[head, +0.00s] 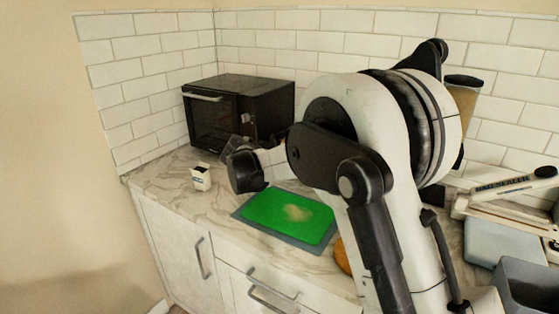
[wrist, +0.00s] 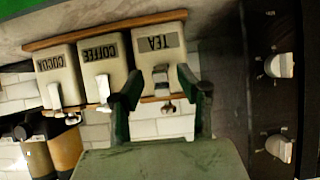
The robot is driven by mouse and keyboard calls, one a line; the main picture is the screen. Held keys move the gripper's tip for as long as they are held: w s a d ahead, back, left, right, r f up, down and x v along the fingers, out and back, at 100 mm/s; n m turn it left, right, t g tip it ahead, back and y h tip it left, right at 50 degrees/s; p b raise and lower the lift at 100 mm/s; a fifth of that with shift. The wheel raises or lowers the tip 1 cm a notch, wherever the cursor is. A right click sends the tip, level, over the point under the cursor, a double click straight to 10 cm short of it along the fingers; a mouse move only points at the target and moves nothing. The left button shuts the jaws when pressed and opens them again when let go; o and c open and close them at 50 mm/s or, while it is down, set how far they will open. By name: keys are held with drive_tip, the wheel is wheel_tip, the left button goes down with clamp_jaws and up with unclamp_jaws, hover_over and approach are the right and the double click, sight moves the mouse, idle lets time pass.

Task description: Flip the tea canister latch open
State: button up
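The tea canister (wrist: 150,58) is cream-coloured with a grey TEA label and appears upside down in the wrist view. Its metal latch (wrist: 161,78) is on the front, with a rounded metal end below it in the picture. I cannot tell the latch's exact position. My gripper (wrist: 160,80) is open, with one dark green finger on each side of the latch in the picture. I see no clear contact. In the head view my gripper (head: 243,165) is in front of the black oven, partly hidden by my arm. The canisters are not visible there.
Coffee (wrist: 101,55) and cocoa (wrist: 59,68) canisters stand beside the tea on a wooden base (wrist: 110,30). The black oven (head: 258,105) is close, its knobs (wrist: 280,65) at right in the wrist view. A small carton (head: 201,180) and green board (head: 275,212) are on the counter.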

drive_tip(key=v, duration=1.2)
drive_tip(key=shift+d, duration=0.1)
drive_tip(key=s+d+r+n+g+y, duration=0.1)
drive_tip(key=s+d+r+g, duration=0.1)
drive_tip(key=s+d, duration=0.8)
drive_tip(key=s+d+r+n+g+y, duration=0.1)
drive_tip(key=s+d+r+n, duration=0.15)
drive_tip(key=s+d, duration=0.8)
drive_tip(key=s+d+f+n+y, duration=0.1)
drive_tip(key=s+d+f, duration=0.2)
drive_tip(key=s+d, duration=0.3)
drive_tip(key=s+d+f+n+y, duration=0.1)
drive_tip(key=s+d, duration=0.4)
drive_tip(key=s, duration=0.8)
wheel_tip(320, 180, down, 3)
drive_tip(key=shift+d+r+g+y, duration=0.1)
drive_tip(key=shift+d+g+y, duration=0.25)
drive_tip(key=shift+y, duration=0.45)
